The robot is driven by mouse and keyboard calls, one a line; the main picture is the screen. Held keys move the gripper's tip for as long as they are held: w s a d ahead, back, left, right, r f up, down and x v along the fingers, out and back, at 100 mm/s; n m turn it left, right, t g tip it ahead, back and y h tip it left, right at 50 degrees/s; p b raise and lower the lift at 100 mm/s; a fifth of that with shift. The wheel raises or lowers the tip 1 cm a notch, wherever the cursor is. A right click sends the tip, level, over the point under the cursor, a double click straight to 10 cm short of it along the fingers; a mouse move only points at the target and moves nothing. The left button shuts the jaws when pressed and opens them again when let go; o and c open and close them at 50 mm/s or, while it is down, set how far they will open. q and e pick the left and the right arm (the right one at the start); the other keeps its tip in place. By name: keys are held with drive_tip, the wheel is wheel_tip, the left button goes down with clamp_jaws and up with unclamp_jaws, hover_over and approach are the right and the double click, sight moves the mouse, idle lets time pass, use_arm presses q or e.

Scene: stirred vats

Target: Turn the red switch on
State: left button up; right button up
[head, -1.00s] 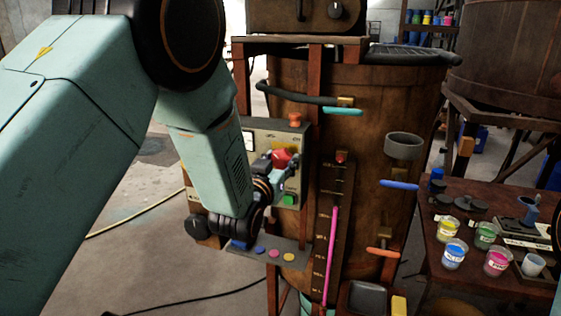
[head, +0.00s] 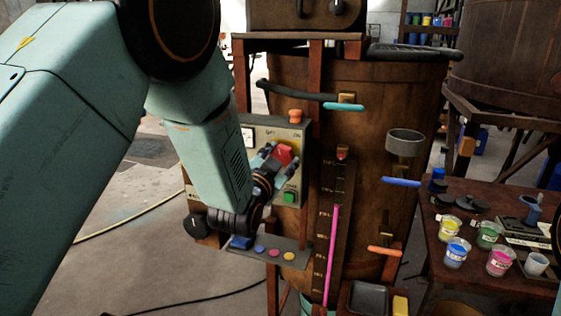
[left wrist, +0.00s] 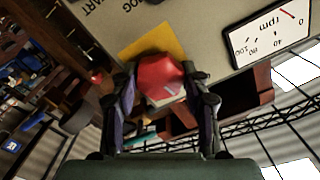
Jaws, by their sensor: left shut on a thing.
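The red switch (head: 284,153) sits on the pale control panel (head: 259,126) on the front of the wooden vat, below the OFF and ON labels. My left gripper (head: 276,161) has its fingers around the switch. I cannot tell for sure which label the switch points to. My right gripper is not in view.
A green button (head: 290,197) is below the switch, and an orange knob (head: 295,117) is above the panel. A small shelf with coloured buttons (head: 275,253) juts out underneath. A side table (head: 448,283) with paint cups stands at the right.

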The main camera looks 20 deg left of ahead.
use_arm(q)
drive_tip(key=m+b, duration=0.1)
drive_tip(key=m, duration=0.5)
drive_tip(key=shift+b, duration=0.35)
drive_tip(key=m+b, duration=0.1)
drive_tip(key=m, duration=0.4)
drive_tip(key=shift+m, duration=0.5)
drive_tip(key=o, duration=1.2)
drive_tip(key=shift+c, duration=0.2)
drive_tip(key=s, duration=1.2)
drive_tip(key=shift+a, duration=0.15)
